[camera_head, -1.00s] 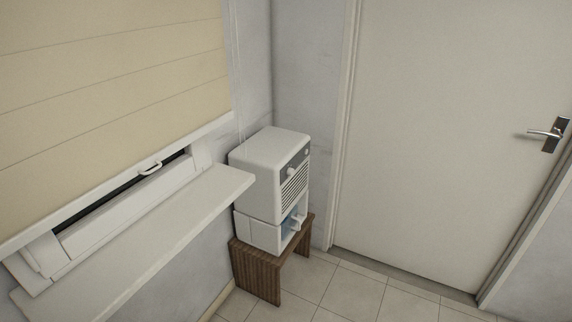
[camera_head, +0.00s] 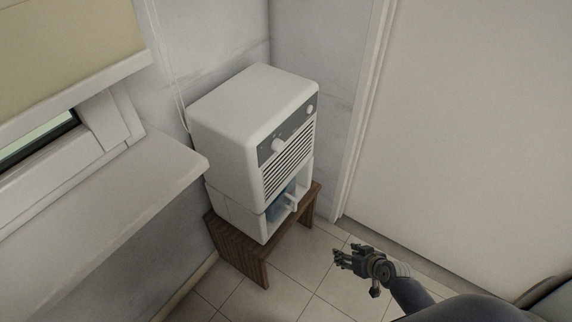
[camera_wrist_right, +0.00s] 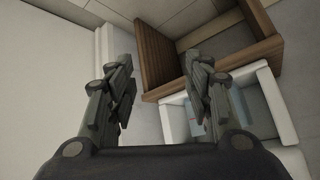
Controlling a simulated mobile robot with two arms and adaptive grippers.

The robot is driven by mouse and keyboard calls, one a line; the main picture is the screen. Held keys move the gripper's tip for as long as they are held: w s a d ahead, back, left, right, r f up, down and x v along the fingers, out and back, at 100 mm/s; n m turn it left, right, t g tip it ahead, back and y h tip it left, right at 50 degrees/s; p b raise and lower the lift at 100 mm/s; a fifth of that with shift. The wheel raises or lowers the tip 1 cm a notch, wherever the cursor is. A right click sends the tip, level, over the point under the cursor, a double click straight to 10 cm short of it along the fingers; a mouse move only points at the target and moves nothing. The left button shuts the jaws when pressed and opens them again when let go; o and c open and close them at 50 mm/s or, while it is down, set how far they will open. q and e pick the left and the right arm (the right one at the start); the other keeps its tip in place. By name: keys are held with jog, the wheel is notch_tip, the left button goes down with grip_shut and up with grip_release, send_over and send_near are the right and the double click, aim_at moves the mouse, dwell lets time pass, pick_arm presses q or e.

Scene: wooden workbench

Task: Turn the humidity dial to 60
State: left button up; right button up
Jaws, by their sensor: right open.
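A white dehumidifier-like box (camera_head: 235,112) stands on a small brown wooden stool in the corner. Its dark front panel carries a white knob (camera_head: 278,146) toward the left and a smaller round white knob (camera_head: 310,109) at the right end. The markings are too small to read, so I cannot tell which is the humidity dial or its setting. My right gripper (camera_head: 341,258) is open and empty, to the right of the box and below its panel. In the right wrist view the open fingers (camera_wrist_right: 158,95) are apart with nothing between them. My left gripper does not show.
The brown stool (camera_head: 238,250) stands under the box. A water tank opening (camera_head: 281,209) with a white handle is in the box's lower part. A window sill (camera_head: 120,195) juts out at the left. A white door (camera_head: 470,120) is at the right. The tiled floor in front is clear.

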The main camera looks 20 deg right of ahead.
aim_at(281, 148)
jog(key=w+r+n+t+y+b, duration=0.1)
jog(key=w+r+t+y+b, duration=0.2)
jog(key=w+r, duration=0.65)
pick_arm(q)
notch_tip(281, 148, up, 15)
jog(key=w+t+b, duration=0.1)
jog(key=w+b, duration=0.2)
jog(key=b, duration=0.5)
pick_arm(e)
jog(key=s+a+r+n+t+y, duration=0.1)
jog(key=a+r+n+t+y, duration=0.3)
jog(key=r, duration=0.9)
jog(key=a+r+n+g+y, duration=0.1)
jog(key=a+r+n+y, duration=0.3)
jog(key=r, duration=0.9)
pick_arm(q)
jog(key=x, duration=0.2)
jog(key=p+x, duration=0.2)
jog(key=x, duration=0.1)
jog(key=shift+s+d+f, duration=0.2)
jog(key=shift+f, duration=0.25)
pick_arm(e)
jog(key=shift+m+h, duration=0.6)
jog(key=shift+h, duration=0.1)
jog(key=x, duration=1.1)
jog(key=shift+s+a+r, duration=0.2)
jog(key=shift+a, duration=0.2)
jog(key=c, duration=1)
